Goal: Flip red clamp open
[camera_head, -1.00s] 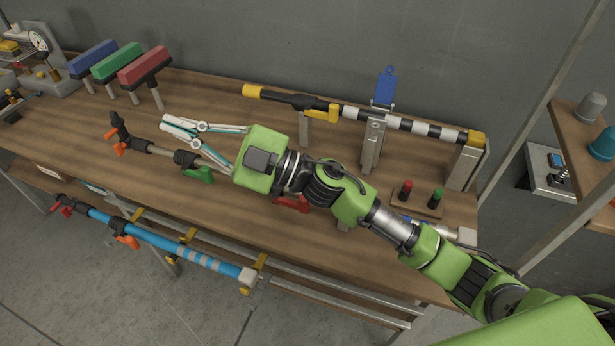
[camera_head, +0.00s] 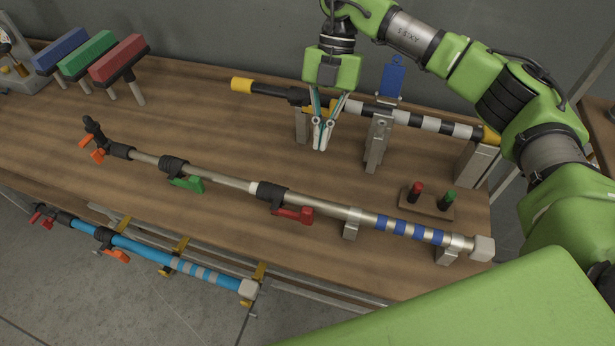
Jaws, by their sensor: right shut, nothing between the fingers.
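A red clamp (camera_head: 294,214) sits on a black collar on the silver telescopic pole (camera_head: 228,182) that lies across the bench. Its lever lies along the pole, pointing right. A green clamp (camera_head: 188,184) sits further left on the same pole, and an orange clamp (camera_head: 93,148) is at its far left end. My right gripper (camera_head: 319,148) points down above the bench, behind the pole and up from the red clamp. Its fingers are shut and empty, in front of the black-and-white pole (camera_head: 412,119). My left gripper is not in view.
The black-and-white pole rests on metal stands at the back. A board with red and green buttons (camera_head: 432,202) lies at right. A blue pole (camera_head: 170,262) hangs below the bench's front edge. Blue, green and red squeegee-like heads (camera_head: 118,60) stand at back left.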

